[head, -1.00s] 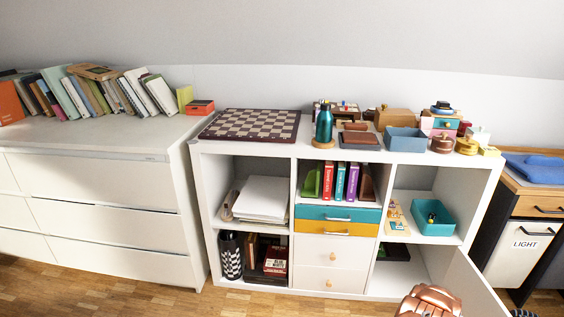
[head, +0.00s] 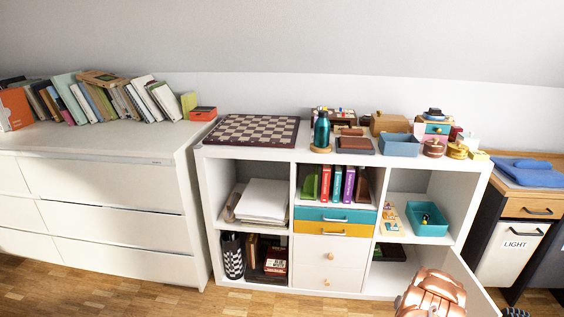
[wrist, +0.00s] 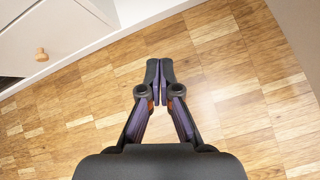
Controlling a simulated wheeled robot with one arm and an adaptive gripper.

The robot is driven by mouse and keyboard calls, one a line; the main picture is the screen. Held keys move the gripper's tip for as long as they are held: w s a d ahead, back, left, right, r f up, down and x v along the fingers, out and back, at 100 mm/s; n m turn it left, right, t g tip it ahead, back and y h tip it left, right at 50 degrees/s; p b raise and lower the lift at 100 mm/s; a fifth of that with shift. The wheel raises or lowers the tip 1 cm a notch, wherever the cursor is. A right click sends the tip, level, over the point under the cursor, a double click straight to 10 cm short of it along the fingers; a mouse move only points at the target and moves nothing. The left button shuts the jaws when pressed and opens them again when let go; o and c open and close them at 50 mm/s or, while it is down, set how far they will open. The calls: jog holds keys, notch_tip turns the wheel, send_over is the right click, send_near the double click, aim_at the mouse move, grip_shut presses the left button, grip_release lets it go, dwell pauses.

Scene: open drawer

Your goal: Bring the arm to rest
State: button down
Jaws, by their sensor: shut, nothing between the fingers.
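My gripper (wrist: 160,72) shows in the wrist view with its two fingers together, shut and empty, pointing over the wooden floor (wrist: 225,75). In the head view a copper-coloured part of my arm (head: 433,294) shows at the bottom right, in front of the white shelf unit (head: 375,296); my fingers are out of that view. The teal drawer (head: 335,215) and the yellow drawer (head: 334,229) look closed. In the wrist view a white drawer front with a wooden knob (wrist: 41,54) lies at the top left, apart from my gripper.
An open white door (head: 467,285) of the shelf unit stands close to my arm at the right. A white dresser (head: 100,190) stands at the left. The floor under my gripper is clear.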

jog(key=w+a+r+m+g+p, duration=0.1)
jog(key=a+r+m+p, duration=0.3)
jog(key=r, duration=0.8)
jog(key=a+r+m+g+p, duration=0.1)
jog(key=a+r+m+p, duration=0.4)
jog(key=r, duration=0.7)
jog(key=s+a+r+m+g+y+p, duration=0.1)
jog(key=s+a+r+m+p, duration=0.3)
jog(key=r, duration=0.7)
jog(key=s+a+r+m+g+y+p, duration=0.1)
jog(key=s+a+r, duration=0.5)
jog(key=r, duration=0.5)
jog(key=s+a+r+m+g+p, duration=0.2)
jog(key=s+a+r+m+p, duration=0.15)
jog(key=s+r, duration=0.6)
jog(key=s+a+r+m+g+p, duration=0.1)
jog(key=s+a+r+m+p, duration=0.25)
jog(key=s+r, duration=0.6)
jog(key=s+a+r+m+g+p, duration=0.1)
jog(key=s+r+m+p, duration=0.3)
jog(key=s, duration=0.8)
jog(key=s+r+m+g+p, duration=0.2)
jog(key=s+r+m, duration=0.3)
jog(key=s, duration=0.8)
notch_tip(320, 180, up, 2)
jog(key=shift+s+a+r+p, duration=0.2)
jog(key=shift+s+a+p, duration=0.15)
jog(key=shift+p, duration=0.5)
